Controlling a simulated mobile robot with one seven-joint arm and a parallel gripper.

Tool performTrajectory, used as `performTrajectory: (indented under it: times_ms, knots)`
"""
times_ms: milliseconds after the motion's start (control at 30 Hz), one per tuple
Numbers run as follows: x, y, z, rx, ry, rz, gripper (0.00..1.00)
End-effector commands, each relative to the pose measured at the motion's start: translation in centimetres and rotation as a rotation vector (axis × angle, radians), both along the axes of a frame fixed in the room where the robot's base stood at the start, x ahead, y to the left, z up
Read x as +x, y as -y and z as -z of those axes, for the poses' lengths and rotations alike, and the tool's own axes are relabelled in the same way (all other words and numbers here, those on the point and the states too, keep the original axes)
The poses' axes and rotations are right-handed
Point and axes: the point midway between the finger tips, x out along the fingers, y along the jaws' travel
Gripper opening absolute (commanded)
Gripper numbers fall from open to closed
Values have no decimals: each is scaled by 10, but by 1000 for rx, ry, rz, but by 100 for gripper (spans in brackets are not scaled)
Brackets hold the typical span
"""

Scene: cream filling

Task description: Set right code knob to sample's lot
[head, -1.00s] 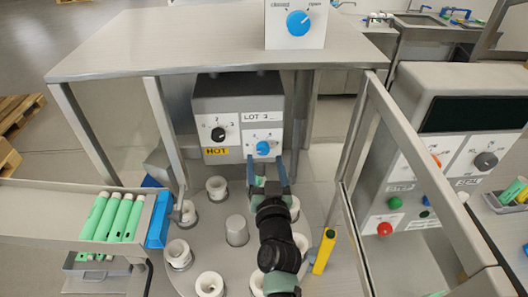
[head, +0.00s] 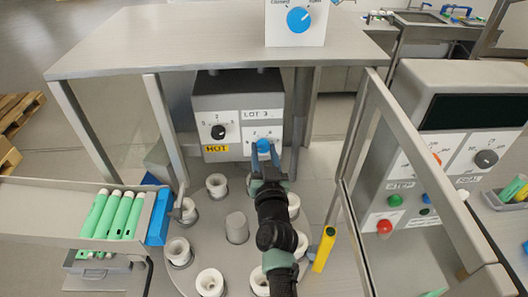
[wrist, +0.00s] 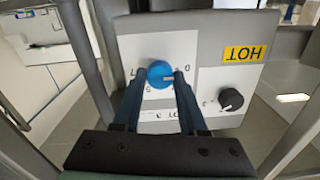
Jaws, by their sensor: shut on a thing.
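The grey code box (head: 240,89) under the shelf carries a white panel labelled "LOT 3" with a blue knob on its right side. In the wrist view the blue knob (wrist: 160,73) sits between my blue fingertips, with parts of its number scale showing around it. My gripper (head: 265,150) is shut on this blue knob and hides much of it in the head view; in the wrist view my gripper (wrist: 161,82) reaches it from below. The black knob (head: 218,132) is on the left panel above the yellow "HOT" label (head: 216,149). The knob's exact setting is hard to read.
Below the box is a round table (head: 210,250) with several white cups. Green tubes (head: 118,215) lie in a tray at left. A yellow tube (head: 324,250) stands near the framed guard (head: 430,170) at right. The shelf (head: 170,45) overhangs the box.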

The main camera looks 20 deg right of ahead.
Motion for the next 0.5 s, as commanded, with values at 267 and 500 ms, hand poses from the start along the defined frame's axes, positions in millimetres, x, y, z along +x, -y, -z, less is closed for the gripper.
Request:
performTrajectory:
  times_ms: [267, 500]
  knots:
    - [0, 0, 0, 4, 1, 0, 0]
    - [0, 0, 1, 62, 12, 0, 0]
